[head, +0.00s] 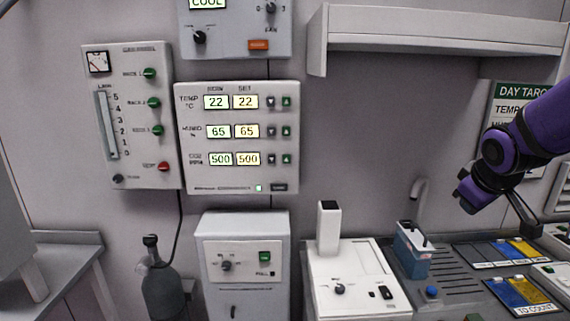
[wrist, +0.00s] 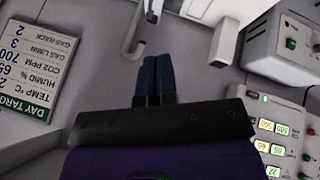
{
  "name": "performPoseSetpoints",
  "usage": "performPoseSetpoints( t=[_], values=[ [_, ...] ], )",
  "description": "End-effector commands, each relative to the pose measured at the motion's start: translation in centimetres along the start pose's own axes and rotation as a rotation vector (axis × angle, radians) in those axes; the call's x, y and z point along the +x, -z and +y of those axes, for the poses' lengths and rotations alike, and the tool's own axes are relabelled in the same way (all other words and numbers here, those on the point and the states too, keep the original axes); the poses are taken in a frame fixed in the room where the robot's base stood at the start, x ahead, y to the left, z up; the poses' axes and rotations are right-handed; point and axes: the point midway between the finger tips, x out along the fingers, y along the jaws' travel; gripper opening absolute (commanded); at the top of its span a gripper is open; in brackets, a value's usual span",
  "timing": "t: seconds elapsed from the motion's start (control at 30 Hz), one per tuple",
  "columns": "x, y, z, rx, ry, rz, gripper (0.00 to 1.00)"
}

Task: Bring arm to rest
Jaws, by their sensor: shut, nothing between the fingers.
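My arm (head: 515,145) is purple and black and reaches in from the right edge of the head view, bent, in front of the wall and above the right end of the bench. My gripper (wrist: 158,80) shows in the wrist view with its two dark fingers side by side and touching. Nothing is held between them. The fingertips are in free air, apart from the things around them. In the head view the fingers are small and hard to make out.
A control panel with lit displays (head: 237,180) hangs on the wall. Below are a grey cabinet (head: 243,223) and a white instrument (head: 355,262). A shelf (head: 440,27) is above. The DAY TARGETS sign (wrist: 40,60) is nearby.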

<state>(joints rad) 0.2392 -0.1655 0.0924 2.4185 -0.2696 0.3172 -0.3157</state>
Motion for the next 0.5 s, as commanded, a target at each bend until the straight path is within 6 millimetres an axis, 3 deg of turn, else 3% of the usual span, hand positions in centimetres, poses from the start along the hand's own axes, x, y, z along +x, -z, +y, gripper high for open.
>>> performPoseSetpoints(
  t=[0.03,0.2,0.5],
  values=[
    [-1.8,-0.2,-0.5,0.03,-0.001,0.002,0.0],
    [-6.8,-1.9,-2.5,0.144,0.023,-0.015,0.0],
    [-14.3,-6.2,-6.7,0.335,0.11,-0.037,0.0]
  ],
)
